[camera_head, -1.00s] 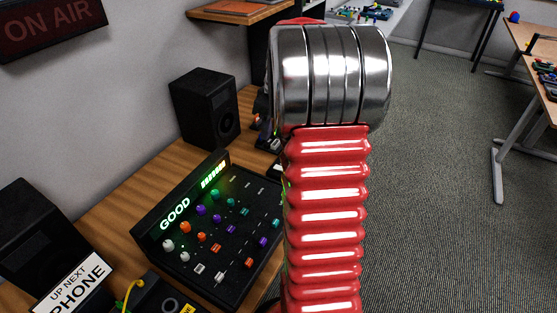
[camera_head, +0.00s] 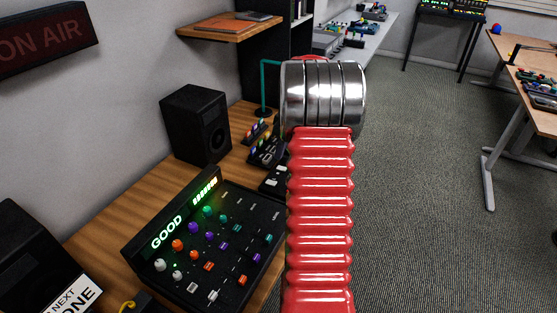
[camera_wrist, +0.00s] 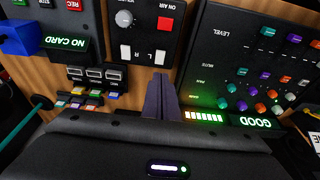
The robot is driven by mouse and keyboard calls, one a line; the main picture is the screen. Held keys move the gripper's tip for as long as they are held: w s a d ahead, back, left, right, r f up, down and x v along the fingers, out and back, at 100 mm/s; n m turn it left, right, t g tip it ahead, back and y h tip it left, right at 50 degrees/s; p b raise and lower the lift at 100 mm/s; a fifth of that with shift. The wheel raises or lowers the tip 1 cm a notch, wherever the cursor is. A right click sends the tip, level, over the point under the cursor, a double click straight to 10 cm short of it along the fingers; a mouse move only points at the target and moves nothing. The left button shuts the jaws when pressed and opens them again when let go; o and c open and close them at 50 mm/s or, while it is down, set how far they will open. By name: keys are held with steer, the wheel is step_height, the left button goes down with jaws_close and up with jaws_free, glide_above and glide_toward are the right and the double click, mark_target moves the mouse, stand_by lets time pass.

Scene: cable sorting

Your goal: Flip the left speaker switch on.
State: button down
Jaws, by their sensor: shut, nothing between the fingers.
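In the wrist view a dark panel has a grey knob (camera_wrist: 124,18), a red button (camera_wrist: 165,23) and two small white switches, one at left (camera_wrist: 125,52) and one at right (camera_wrist: 160,56). I cannot read their small labels or tell which way they are flipped. My gripper (camera_wrist: 160,80) is shut and empty, its purple fingers together. Its tips are just below the right-hand switch in the picture; whether they touch the panel is unclear. In the head view my red arm hides the gripper.
A black mixer (camera_head: 205,240) with a lit GOOD display is beside the panel in the wrist view. A black speaker (camera_head: 195,124) stands behind it in the head view. In the wrist view a NO CARD device (camera_wrist: 67,43) and several coloured keys lie at left.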

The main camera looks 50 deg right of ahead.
glide_toward(271, 182)
steer(key=x, duration=0.2)
steer(key=s+x, duration=0.1)
steer(key=x, duration=0.2)
steer(key=shift+f, duration=0.2)
steer(key=shift+d+f, duration=0.1)
steer(key=shift+f, duration=0.25)
steer(key=shift+s+f, duration=0.1)
steer(key=shift+s+f, duration=0.1)
steer(key=shift+f, duration=0.1)
steer(key=shift+w+a+r, duration=0.2)
steer(key=shift+w+r, duration=0.15)
steer(key=shift+w, duration=0.35)
steer(key=shift+r, duration=0.15)
